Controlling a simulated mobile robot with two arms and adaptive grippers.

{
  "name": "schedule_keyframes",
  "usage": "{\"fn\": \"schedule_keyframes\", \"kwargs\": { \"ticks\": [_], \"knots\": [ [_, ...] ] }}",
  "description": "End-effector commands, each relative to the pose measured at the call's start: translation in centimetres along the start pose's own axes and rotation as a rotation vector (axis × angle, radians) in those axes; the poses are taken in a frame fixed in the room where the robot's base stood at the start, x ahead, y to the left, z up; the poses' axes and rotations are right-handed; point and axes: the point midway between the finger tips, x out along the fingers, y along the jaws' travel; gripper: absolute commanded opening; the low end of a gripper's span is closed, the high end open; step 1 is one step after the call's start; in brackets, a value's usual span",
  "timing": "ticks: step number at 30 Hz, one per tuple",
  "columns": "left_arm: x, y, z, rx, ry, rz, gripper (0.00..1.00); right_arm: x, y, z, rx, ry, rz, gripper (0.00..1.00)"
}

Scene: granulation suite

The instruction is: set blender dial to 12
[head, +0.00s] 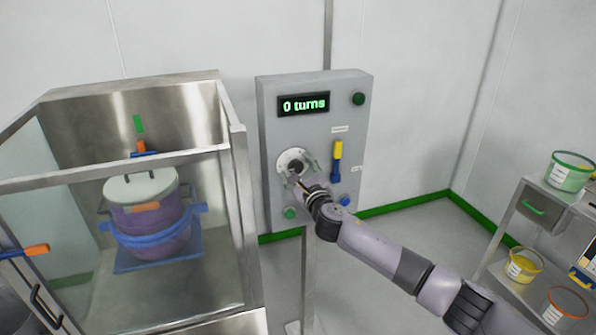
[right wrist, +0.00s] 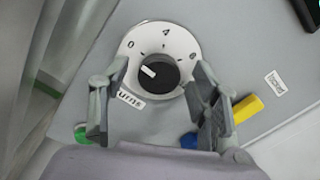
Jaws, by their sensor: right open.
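The dial's black knob (right wrist: 160,74) sits on a round white scale plate (right wrist: 176,36) marked 0, 4 and 8 in the right wrist view. A white mark shows on the left part of the knob. In the head view the plate (head: 285,158) is on a grey control panel (head: 264,110), partly hidden by my gripper. The panel's display (head: 304,104) reads "0 turns". My right gripper (head: 297,175) is open in front of the dial; in the right wrist view its fingers (right wrist: 160,76) stand on either side of the knob. Contact with it is unclear. My left gripper is not in view.
The panel has a yellow and blue lever (head: 337,160), a dark green button (head: 358,99), a green button (head: 290,213) and a blue button (head: 345,200). A glass and steel enclosure (head: 233,200) with a purple vessel (head: 150,222) stands left. A cart (head: 545,205) with tubs is right.

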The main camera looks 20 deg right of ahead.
Motion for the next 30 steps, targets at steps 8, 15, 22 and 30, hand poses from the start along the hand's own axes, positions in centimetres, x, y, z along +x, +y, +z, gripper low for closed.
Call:
{"fn": "schedule_keyframes", "kwargs": {
  "ticks": [8, 15, 22, 30],
  "knots": [
    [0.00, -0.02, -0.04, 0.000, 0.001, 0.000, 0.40, -0.03, 0.01, -0.04, 0.000, 0.001, 0.000, 0.40],
    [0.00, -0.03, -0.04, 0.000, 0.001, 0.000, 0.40, -0.04, 0.01, -0.05, 0.000, 0.001, 0.000, 0.23],
    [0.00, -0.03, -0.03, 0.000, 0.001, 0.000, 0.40, -0.04, 0.02, -0.06, 0.000, 0.001, 0.000, 0.08],
    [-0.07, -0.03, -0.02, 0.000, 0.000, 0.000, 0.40, -0.05, 0.02, -0.05, 0.029, 0.001, 0.001, 0.08]
  ]
}}
